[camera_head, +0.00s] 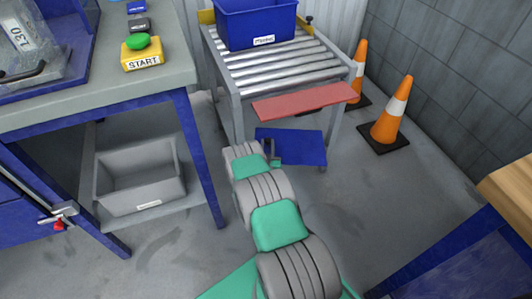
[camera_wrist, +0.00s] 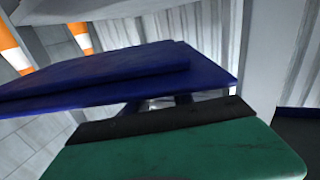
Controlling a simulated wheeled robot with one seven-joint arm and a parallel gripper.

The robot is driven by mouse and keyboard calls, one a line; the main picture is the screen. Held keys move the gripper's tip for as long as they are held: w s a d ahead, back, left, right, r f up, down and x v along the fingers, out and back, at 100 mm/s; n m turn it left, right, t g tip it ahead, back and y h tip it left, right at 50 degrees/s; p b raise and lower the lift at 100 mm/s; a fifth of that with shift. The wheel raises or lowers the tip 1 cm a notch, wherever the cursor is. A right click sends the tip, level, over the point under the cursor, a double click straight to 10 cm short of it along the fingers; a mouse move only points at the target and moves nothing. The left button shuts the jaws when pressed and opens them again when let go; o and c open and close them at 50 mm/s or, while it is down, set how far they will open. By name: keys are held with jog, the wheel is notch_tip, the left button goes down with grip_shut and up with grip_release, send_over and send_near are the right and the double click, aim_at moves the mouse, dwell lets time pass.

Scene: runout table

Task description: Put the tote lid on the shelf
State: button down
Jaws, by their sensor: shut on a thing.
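The tote lid (camera_head: 298,148), a flat blue panel, is held in my gripper (camera_head: 272,153) in front of and below the roller table. In the wrist view the lid (camera_wrist: 110,78) stretches across the middle, and my gripper (camera_wrist: 165,103) is shut on its near edge; the fingertips are mostly hidden. The lid is clear of the floor. A grey low shelf (camera_head: 200,201) lies under the workbench at left, with a grey bin on it. A red board (camera_head: 305,101) sticks out at the roller table's front; I cannot tell which one is the task's shelf.
A blue tote (camera_head: 257,22) stands on the roller table (camera_head: 262,76). The workbench (camera_head: 175,77) at left carries a START button (camera_head: 142,53). The grey bin (camera_head: 141,181) sits below it. Orange cones (camera_head: 392,112) stand right. A wood-topped table (camera_head: 510,190) is at lower right.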

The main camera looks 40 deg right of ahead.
jog(key=w+d+f+b, duration=0.1)
jog(key=f, duration=0.1)
jog(key=w+d+f+b, duration=0.1)
jog(key=w+f, duration=0.1)
jog(key=w+d+f+b, duration=0.1)
jog(key=w+f, duration=0.1)
jog(key=shift+w+b, duration=0.2)
jog(key=shift+b, duration=0.15)
jog(key=f+b, duration=0.1)
jog(key=f, duration=0.1)
jog(key=w+f+b, duration=0.1)
jog(key=f, duration=0.1)
jog(key=shift+d, duration=0.2)
jog(key=shift+r, duration=0.15)
jog(key=c, duration=1.1)
grip_release()
jog(key=p+v, duration=0.8)
jog(key=v, duration=0.4)
